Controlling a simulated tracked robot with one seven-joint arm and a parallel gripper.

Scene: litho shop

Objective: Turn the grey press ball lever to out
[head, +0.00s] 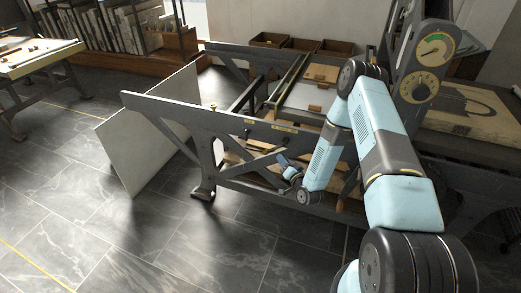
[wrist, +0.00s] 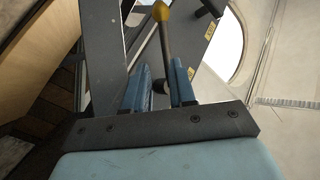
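My gripper (wrist: 161,85) is open, with nothing seen held. In the head view my gripper (head: 284,162) is low beside the grey press frame (head: 170,107).
A large pale board (head: 150,135) leans against the left end of the press. A round dial (head: 419,87) stands on the upright at right. Wooden trays (head: 270,40) stand behind. The tiled floor in front is clear.

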